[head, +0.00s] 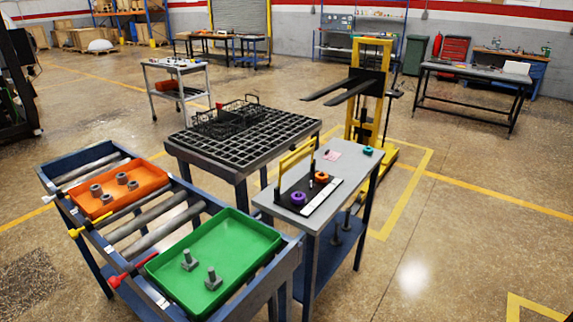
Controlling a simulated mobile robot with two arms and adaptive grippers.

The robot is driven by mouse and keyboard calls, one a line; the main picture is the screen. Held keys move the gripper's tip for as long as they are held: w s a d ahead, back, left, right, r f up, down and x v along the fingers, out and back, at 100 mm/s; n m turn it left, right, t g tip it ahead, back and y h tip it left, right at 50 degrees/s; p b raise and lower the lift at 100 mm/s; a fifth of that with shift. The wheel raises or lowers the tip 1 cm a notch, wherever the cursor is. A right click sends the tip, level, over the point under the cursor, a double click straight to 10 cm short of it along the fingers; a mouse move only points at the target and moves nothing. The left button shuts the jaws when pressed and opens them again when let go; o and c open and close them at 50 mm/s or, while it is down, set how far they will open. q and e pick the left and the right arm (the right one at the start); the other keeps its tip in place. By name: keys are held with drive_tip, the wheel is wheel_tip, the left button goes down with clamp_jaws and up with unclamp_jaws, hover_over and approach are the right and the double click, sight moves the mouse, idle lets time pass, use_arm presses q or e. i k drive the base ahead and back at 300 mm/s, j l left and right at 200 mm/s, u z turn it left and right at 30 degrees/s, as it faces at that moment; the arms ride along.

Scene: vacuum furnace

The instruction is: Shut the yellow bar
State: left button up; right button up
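The yellow bar (297,157) stands raised at the back edge of a black fixture plate (292,203) on the small grey table (331,203). A purple round part (298,199) and an orange round part (321,177) sit on the plate in front of the bar. The bar is apart from both parts. A white strip (321,197) lies along the plate's front edge. Neither of my grippers is in view.
A roller table at the left holds an orange tray (135,200) and a green tray (160,280), both with grey metal parts. A black grid table (285,137) stands behind. A yellow lift truck (372,95) stands behind the grey table. The floor at right is clear.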

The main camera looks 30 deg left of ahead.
sight(295, 153)
drive_tip(key=k+j+z, duration=0.1)
drive_tip(key=j, duration=0.3)
drive_tip(key=k+j+z, duration=0.1)
drive_tip(key=j, duration=0.25)
drive_tip(key=k+j+z, duration=0.1)
drive_tip(key=k+j, duration=0.2)
drive_tip(key=k+j+z, duration=0.1)
drive_tip(key=j, duration=0.3)
drive_tip(key=j+z, duration=0.2)
drive_tip(key=j, duration=1.1)
drive_tip(key=j+z, duration=0.25)
drive_tip(key=j, duration=1)
